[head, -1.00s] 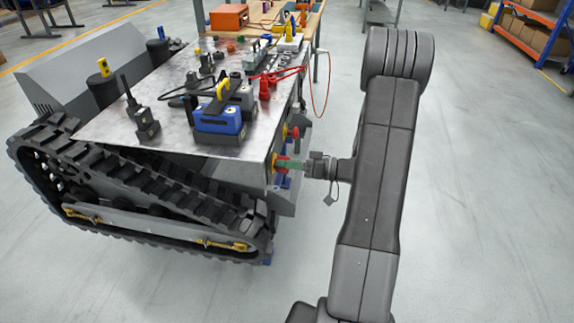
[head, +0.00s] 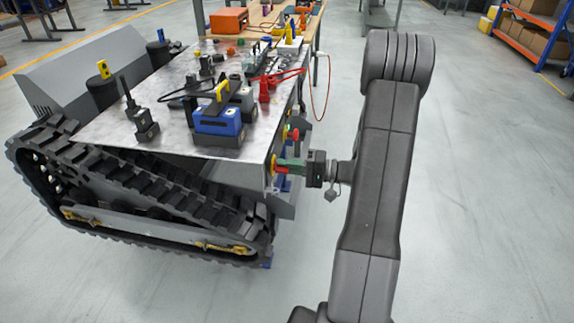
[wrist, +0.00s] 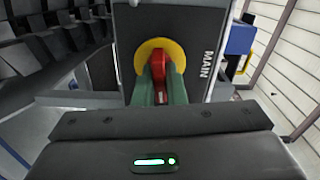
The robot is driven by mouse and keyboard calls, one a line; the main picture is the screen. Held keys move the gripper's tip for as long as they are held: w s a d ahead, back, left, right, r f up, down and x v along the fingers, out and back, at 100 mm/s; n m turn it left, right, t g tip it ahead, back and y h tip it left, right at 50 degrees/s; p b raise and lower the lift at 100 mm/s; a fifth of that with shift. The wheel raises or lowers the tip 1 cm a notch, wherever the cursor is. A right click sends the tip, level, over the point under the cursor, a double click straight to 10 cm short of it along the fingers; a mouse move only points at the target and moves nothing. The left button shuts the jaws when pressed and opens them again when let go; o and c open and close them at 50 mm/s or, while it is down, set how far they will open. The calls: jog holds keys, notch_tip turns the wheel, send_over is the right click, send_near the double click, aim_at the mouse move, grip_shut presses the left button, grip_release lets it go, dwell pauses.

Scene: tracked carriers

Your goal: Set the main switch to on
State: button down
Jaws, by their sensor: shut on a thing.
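The main switch is a red handle (wrist: 159,66) on a round yellow plate (wrist: 152,52), next to the word MAIN on a dark panel. In the head view the yellow plate (head: 274,164) shows on the carrier's near right side. My gripper (head: 287,165) reaches it from the right. Its green fingers (wrist: 160,88) stand on both sides of the handle and are shut on it. The fingers hide part of the handle, and no on or off marks are readable.
The tracked carrier (head: 110,135) bears a blue-and-black device (head: 218,122), a radio (head: 143,122) and red cables on its top plate. Another red knob (head: 294,134) sits farther along the same side.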

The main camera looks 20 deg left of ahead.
jog(key=shift+m, duration=0.6)
jog(key=c, duration=1.5)
grip_release()
jog(key=shift+d, duration=0.1)
jog(key=p+v, duration=0.1)
jog(key=v, duration=1.2)
jog(key=shift+d+f, duration=0.1)
jog(key=shift+d, duration=0.25)
